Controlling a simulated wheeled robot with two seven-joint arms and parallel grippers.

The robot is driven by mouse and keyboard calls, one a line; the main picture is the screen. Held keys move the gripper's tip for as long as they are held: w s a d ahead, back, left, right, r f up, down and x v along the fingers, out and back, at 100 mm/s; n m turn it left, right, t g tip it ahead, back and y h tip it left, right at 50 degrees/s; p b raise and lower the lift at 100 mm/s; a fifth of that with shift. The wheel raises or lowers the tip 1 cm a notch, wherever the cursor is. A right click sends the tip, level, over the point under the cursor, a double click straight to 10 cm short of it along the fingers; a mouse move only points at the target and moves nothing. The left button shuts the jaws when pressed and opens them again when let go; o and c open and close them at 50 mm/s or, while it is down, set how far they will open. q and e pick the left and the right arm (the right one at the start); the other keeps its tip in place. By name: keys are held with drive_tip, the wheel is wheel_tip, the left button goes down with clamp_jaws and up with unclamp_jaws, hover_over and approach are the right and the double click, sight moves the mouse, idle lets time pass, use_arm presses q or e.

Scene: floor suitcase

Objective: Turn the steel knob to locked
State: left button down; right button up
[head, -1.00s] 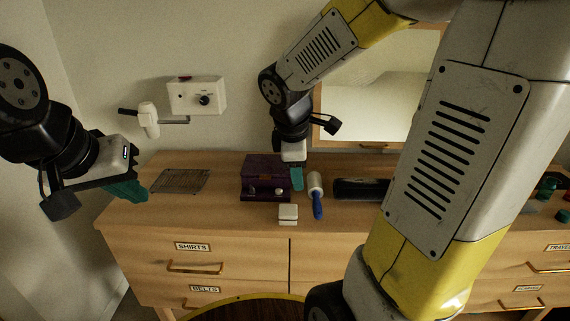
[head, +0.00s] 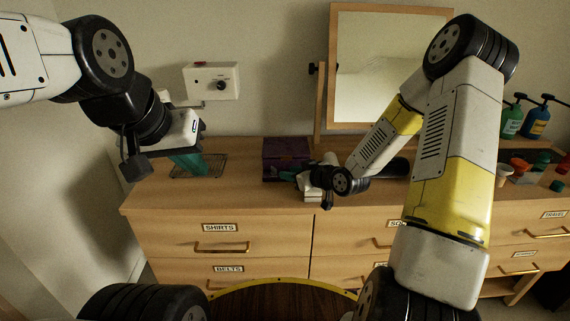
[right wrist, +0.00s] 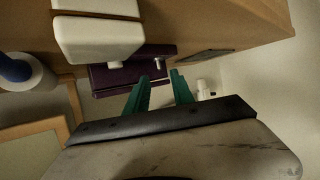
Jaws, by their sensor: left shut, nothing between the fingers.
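The purple box (head: 287,150) stands on the dresser top, its front partly covered by my right gripper in the head view. In the right wrist view the box (right wrist: 105,78) appears upside down with two small pale knobs on its front, one at left (right wrist: 116,65) and one at right (right wrist: 158,63). I cannot tell which is steel or how either is turned. My left gripper (head: 192,166) is shut and empty above the dresser's left end.
A white block (right wrist: 98,30) sits close before the box. A white wall unit (head: 211,82) with a black dial and red button hangs behind. A wire rack (head: 213,163) lies left of the box. A mirror (head: 385,70) stands behind; bottles (head: 537,121) stand at right.

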sight(276, 169)
drive_tip(key=shift+w, duration=0.15)
drive_tip(key=shift+w+a+f+m, duration=0.15)
drive_tip(key=shift+w+a+m, duration=0.1)
drive_tip(key=shift+w+m, duration=0.05)
drive_tip(key=x, duration=0.6)
drive_tip(key=shift+w+a+f, duration=0.1)
drive_tip(key=shift+w+a, duration=0.1)
drive_tip(key=shift+w, duration=0.15)
clamp_jaws()
